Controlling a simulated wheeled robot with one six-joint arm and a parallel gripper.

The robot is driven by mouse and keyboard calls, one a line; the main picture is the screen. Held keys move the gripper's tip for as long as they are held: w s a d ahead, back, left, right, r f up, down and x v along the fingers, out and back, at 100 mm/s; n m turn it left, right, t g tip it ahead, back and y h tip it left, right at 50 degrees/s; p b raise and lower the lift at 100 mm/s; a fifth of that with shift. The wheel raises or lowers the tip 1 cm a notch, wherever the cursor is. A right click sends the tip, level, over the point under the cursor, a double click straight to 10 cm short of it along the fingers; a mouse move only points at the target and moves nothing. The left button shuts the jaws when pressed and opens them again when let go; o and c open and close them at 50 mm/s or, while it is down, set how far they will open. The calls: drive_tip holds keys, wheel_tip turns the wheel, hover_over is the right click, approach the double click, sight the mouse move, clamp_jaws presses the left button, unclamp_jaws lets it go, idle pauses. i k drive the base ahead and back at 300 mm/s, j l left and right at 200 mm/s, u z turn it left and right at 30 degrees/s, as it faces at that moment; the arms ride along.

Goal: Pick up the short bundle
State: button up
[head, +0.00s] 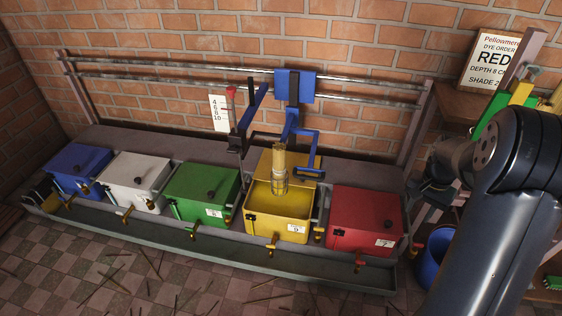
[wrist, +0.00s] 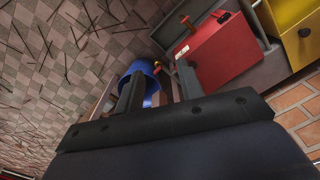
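I cannot pick out a short bundle with certainty. A pale yellow bundle-like thing (head: 279,157) stands upright in a wire cage (head: 280,184) over the open yellow vat (head: 294,222). A blue bracket (head: 302,128) is beside it. My gripper (head: 425,192) is at the right, beyond the red vat (head: 366,219) and well apart from the cage. In the wrist view my gripper (wrist: 158,82) has its two fingers apart with nothing held between them. A blue bucket (wrist: 146,72) shows beyond the fingers, and the red vat (wrist: 222,50) is to the right.
Closed green (head: 202,193), white (head: 136,180) and blue (head: 78,168) vats stand left of the yellow one. Rails (head: 180,78) run behind. A dye order sign (head: 489,58) reads RED. A cluttered bench (head: 460,103) stands at right. Thin sticks litter the floor.

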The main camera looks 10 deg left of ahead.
sight(279, 167)
drive_tip(key=i+j+u, duration=0.15)
drive_tip(key=i+j, duration=0.15)
drive_tip(key=j, duration=0.25)
drive_tip(key=i+j+u, duration=0.1)
drive_tip(key=i+j, duration=0.25)
drive_tip(key=j, duration=0.15)
drive_tip(key=i+j+u, duration=0.15)
drive_tip(key=i+j, duration=0.2)
drive_tip(key=j, duration=0.15)
